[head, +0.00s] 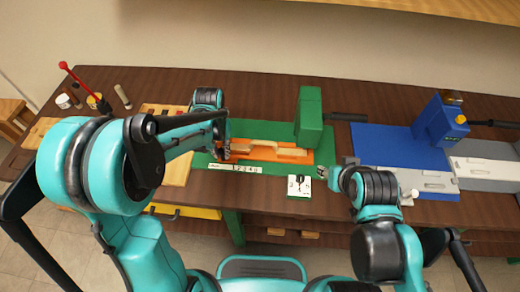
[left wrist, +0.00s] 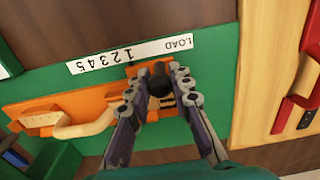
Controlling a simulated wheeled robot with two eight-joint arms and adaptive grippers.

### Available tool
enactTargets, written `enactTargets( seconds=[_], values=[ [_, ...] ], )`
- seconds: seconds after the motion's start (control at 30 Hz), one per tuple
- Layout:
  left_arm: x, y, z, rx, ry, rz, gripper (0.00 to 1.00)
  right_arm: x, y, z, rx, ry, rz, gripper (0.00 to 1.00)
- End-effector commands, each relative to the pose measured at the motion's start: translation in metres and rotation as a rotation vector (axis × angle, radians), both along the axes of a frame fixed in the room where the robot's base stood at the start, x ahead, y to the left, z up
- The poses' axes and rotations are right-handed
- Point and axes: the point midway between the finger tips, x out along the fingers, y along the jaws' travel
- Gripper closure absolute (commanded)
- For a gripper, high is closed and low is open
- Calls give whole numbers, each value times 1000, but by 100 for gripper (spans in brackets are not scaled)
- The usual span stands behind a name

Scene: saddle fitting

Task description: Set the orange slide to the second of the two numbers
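The orange slide (head: 268,153) lies on the green base and carries a pale wooden piece (head: 275,143). In the left wrist view the slide (left wrist: 88,102) has a black knob (left wrist: 158,80) at its end. My left gripper (head: 222,150) is over that end; its fingertips (left wrist: 156,84) close in on both sides of the knob and appear to touch it. A white strip (left wrist: 130,54) reads LOAD and 1 to 5; the slide's knob end is beside the LOAD and 1 part. A white number card (head: 299,187) stands in front; its digits are too small to read surely. My right gripper (head: 335,168) hovers right of the card.
A green upright block (head: 309,117) with a dark handle stands behind the slide. A blue station (head: 392,148) with grey rails is at right. Brown table shows between the stations.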

Motion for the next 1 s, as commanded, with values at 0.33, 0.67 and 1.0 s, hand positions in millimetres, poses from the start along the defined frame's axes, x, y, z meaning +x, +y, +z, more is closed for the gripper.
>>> enactTargets(
  seconds=[0.33, 0.67, 1.0],
  values=[
    [0, -6, 0, -1, 0, 0, 96, 0, 0, -2, 0, 0, 0, 59],
    [-1, -12, -1, -1, 0, -2, 96, 0, 0, -3, 0, 0, 0, 59],
    [-2, -24, 0, -1, 0, -1, 96, 0, 0, -6, 0, 0, 0, 59]
  ],
)
